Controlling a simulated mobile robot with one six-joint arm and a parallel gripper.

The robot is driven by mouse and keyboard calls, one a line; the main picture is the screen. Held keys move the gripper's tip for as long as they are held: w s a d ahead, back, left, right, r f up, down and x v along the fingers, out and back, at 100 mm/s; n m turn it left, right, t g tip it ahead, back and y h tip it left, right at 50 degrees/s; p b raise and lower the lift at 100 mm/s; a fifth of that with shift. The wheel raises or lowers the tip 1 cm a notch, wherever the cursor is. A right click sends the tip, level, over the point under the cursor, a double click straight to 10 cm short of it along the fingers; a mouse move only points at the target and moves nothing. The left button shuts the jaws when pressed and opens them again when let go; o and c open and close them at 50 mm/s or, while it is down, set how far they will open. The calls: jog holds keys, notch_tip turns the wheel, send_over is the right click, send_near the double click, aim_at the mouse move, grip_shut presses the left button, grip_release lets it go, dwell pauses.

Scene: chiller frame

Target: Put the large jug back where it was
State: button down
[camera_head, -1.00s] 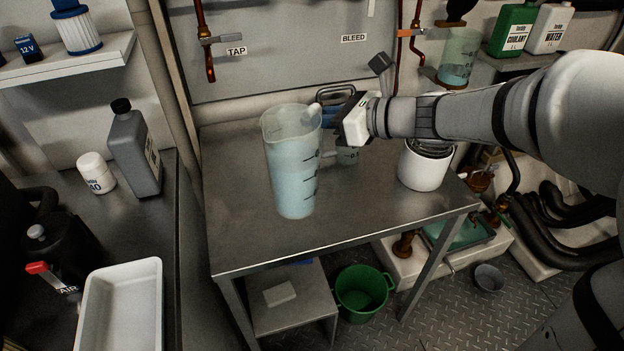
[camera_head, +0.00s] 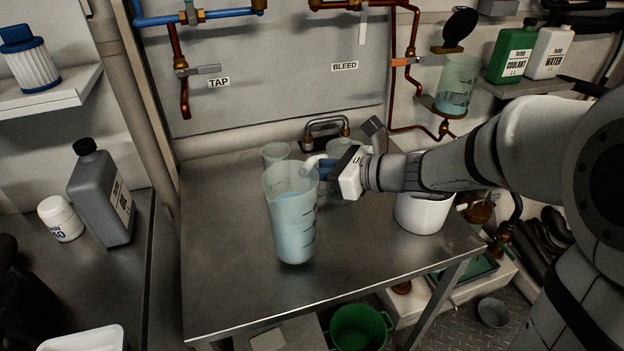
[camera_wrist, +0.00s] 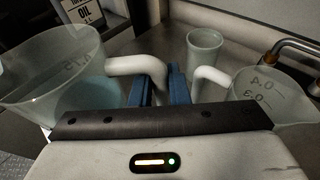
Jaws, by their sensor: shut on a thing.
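The large jug (camera_head: 293,230) is a tall clear measuring jug with pale blue liquid in it. It is upright over the front middle of the steel table (camera_head: 225,255). Its base is at or just above the top; I cannot tell whether it touches. My gripper (camera_head: 325,168) comes from the right and is shut on the jug's white handle. In the wrist view the large jug (camera_wrist: 50,75) is at the left, its handle between the blue fingers (camera_wrist: 160,88). A smaller jug (camera_wrist: 275,98) is close on the right, its handle beside the fingers.
A clear beaker (camera_head: 275,153) stands behind the large jug. A white tub (camera_head: 422,212) stands at the table's right, below my arm. Pipes with a tap (camera_head: 197,70) run along the back wall. The table's left and front are bare. A green bucket (camera_head: 358,328) is below on the floor.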

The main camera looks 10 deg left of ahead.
jog(key=shift+f, duration=0.85)
jog(key=shift+f, duration=0.15)
jog(key=c, duration=1.4)
grip_release()
jog(key=shift+s, duration=0.1)
